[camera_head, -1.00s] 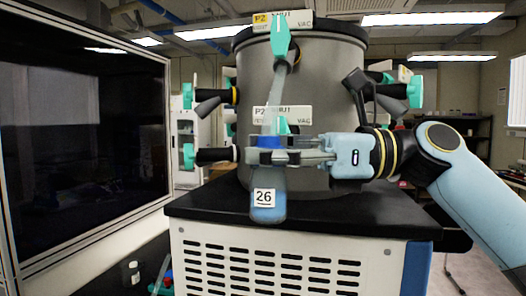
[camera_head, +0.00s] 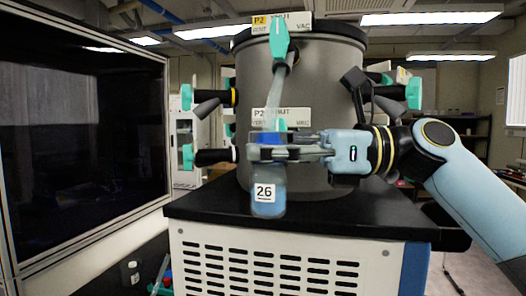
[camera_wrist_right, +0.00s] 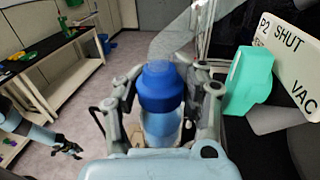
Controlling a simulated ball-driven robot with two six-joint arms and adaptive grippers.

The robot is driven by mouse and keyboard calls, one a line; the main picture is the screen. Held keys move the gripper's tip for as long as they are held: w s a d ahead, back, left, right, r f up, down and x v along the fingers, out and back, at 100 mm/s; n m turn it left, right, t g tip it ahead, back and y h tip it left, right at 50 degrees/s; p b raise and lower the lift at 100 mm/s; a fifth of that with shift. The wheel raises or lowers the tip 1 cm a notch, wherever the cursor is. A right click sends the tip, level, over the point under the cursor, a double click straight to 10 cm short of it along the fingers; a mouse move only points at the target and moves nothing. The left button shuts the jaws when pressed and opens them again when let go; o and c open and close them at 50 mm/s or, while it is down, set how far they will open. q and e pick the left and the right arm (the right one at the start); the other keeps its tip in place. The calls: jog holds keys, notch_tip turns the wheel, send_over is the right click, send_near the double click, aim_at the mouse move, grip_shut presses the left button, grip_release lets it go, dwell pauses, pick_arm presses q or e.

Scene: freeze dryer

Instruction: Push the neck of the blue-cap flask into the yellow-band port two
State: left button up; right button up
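The blue-cap flask (camera_head: 268,195), labelled 26, hangs nearly upright in my right gripper (camera_head: 268,152), which is shut around it at the blue cap. The blue cap (camera_wrist_right: 160,86) shows between the fingers in the right wrist view. A translucent neck (camera_head: 272,100) rises from the cap, leaning slightly right. Its upper end overlaps the upper front port (camera_head: 291,59), with a teal handle (camera_head: 279,40) and yellow-marked P2 sign (camera_head: 282,22). I cannot tell whether neck and port touch. My left gripper (camera_wrist_right: 66,147) seems to show small at lower left in the wrist view; its state is unclear.
The grey drum (camera_head: 330,95) stands on a black-topped white cabinet (camera_head: 300,260). A lower P2 sign (camera_head: 290,116) is behind the neck. Side ports with teal handles (camera_head: 187,97) project left and right. A dark glass enclosure (camera_head: 80,150) stands left.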

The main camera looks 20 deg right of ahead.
jog(key=o, duration=0.7)
jog(key=shift+d, duration=0.15)
jog(key=shift+v, duration=3.7)
